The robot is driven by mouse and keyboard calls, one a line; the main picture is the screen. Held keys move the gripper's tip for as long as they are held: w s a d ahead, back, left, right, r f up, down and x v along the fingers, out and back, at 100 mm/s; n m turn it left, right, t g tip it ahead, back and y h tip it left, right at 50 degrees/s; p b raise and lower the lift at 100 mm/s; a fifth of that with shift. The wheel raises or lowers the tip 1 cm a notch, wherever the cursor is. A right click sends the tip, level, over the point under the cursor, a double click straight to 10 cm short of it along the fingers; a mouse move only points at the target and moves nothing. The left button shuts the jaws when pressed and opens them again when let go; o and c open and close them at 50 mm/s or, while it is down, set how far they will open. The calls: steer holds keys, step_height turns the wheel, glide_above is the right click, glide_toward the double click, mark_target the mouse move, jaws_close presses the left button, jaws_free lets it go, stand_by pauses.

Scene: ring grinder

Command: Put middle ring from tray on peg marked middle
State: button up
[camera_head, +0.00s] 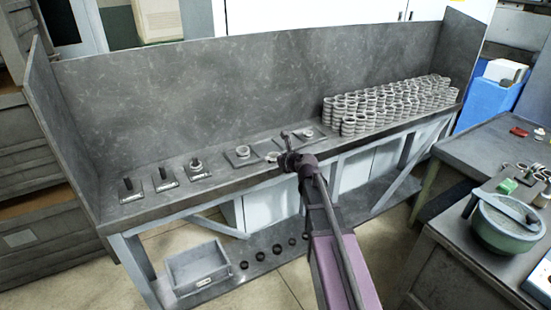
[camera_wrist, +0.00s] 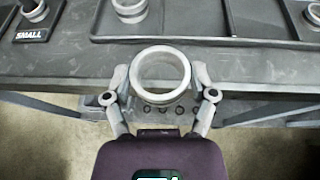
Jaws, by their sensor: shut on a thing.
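My gripper (camera_wrist: 160,78) is shut on a grey metal ring (camera_wrist: 162,97), with one finger on each side of it. In the wrist view the ring appears over the bench's front edge, its opening facing the camera. In the head view my gripper (camera_head: 291,158) is in front of the tray (camera_head: 258,147). In the wrist view, one ring (camera_wrist: 130,10) sits in the tray's left part and another (camera_wrist: 312,14) at right. Left of the tray, a plate marked SMALL (camera_wrist: 30,35) bears a ring. Two peg plates (camera_head: 166,184) (camera_head: 131,196) farther left have bare dark pegs; their labels are unreadable.
Many stacked rings (camera_head: 385,105) fill the bench's right part. A high back panel (camera_head: 240,85) and a left side panel bound the bench (camera_head: 150,205). A grey bin (camera_head: 197,268) and several dark round parts lie on the lower shelf. A side table with a green bowl (camera_head: 505,228) stands at right.

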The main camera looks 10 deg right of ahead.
mark_target(164, 174)
steer(key=w+a, duration=0.1)
steer(key=a, duration=0.4)
steer(key=w+a+n+y, duration=0.1)
steer(key=a, duration=0.5)
steer(key=w+a+r+n+g+y+p, duration=0.1)
steer(key=w+a, duration=0.1)
steer(key=a, duration=0.4)
steer(key=shift+a, duration=0.15)
steer(key=a+n+y, duration=0.1)
steer(key=a, duration=0.7)
steer(key=a+r+g+p, duration=0.1)
steer(key=a, duration=0.6)
steer(key=a+n+g+y, duration=0.1)
steer(key=a, duration=0.7)
steer(key=shift+s+a+r+n+y, duration=0.15)
steer(key=shift+a+r+n+y, duration=0.05)
steer(key=shift+a+n+y, duration=0.1)
steer(key=shift+f, duration=0.2)
steer(key=shift+f+b, duration=2.7)
steer(key=shift+f, duration=0.05)
steer(key=shift+f+b, duration=0.6)
steer(key=shift+b, duration=0.05)
steer(key=o, duration=1)
steer(key=shift+c, duration=0.2)
steer(key=shift+s+d+r, duration=0.1)
steer(key=shift+p+v, duration=2.15)
steer(key=shift+v, duration=3.2)
